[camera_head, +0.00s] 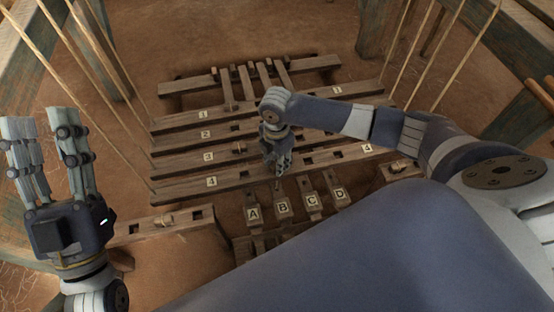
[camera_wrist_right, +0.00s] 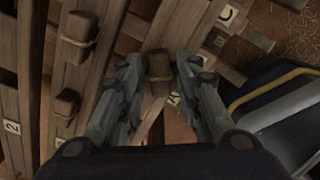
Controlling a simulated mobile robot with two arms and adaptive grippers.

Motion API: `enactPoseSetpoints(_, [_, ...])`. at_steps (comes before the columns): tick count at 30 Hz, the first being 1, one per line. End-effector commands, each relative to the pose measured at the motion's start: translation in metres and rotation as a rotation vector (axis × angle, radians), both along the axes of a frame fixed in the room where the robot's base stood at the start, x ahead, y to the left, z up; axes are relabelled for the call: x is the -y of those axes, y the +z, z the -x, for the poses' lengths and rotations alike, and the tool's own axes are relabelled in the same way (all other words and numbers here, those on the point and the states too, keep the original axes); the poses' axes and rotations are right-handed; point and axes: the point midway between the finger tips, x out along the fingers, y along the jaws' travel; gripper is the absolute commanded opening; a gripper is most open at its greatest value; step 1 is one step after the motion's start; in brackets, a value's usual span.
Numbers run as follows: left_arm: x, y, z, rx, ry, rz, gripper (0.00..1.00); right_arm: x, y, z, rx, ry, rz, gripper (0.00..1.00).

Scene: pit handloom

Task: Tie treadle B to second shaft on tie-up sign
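Treadle B (camera_head: 282,206) is a short wooden bar with a lettered tag, between treadles A (camera_head: 253,214) and C (camera_head: 312,200); D (camera_head: 339,194) is at the right end. Behind them lie wooden shaft bars tagged 1 to 4; shaft 2 (camera_head: 180,138) is second from the back. My right gripper (camera_head: 279,168) points down over the front bars near B. In the right wrist view its fingers stand apart on both sides of a cord-wrapped wooden peg (camera_wrist_right: 158,66); contact is unclear. My left gripper (camera_head: 45,125) is open, empty and raised at the left. I cannot make out a tie-up sign.
Two more corded pegs (camera_wrist_right: 76,28) (camera_wrist_right: 68,104) show in the right wrist view. Slanting cords (camera_head: 100,60) rise at both sides of the bars. Wooden posts (camera_head: 380,30) stand around the pit. A slotted beam (camera_head: 165,222) lies at the front left. Bare earth surrounds the bars.

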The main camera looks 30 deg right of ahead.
Motion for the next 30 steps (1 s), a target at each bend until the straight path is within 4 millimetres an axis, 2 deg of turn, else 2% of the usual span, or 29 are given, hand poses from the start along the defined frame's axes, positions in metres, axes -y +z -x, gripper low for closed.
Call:
enactPoseSetpoints(9, [0.0, 0.0, 0.0, 0.0, 0.0, 0.0, 0.4, 0.0, 0.0, 0.0, 0.0, 0.0, 0.0, 0.41])
enactPoseSetpoints(13, [0.0, 0.0, 0.0, 0.0, -0.001, 0.001, 0.4, 0.0, 0.008, -0.001, 0.002, 0.0, -0.001, 0.41])
enactPoseSetpoints(17, [0.0, 0.0, 0.0, 0.0, -0.001, 0.001, 0.4, 0.0, 0.03, -0.002, 0.004, 0.001, -0.001, 0.41])
enactPoseSetpoints(24, [0.0, 0.0, 0.0, 0.0, 0.0, 0.0, 0.4, -0.001, 0.082, -0.002, 0.005, 0.001, -0.001, 0.41])
enactPoseSetpoints(30, [0.0, 0.0, 0.0, 0.0, 0.0, 0.0, 0.4, 0.0, 0.111, -0.002, 0.002, 0.0, 0.0, 0.41])
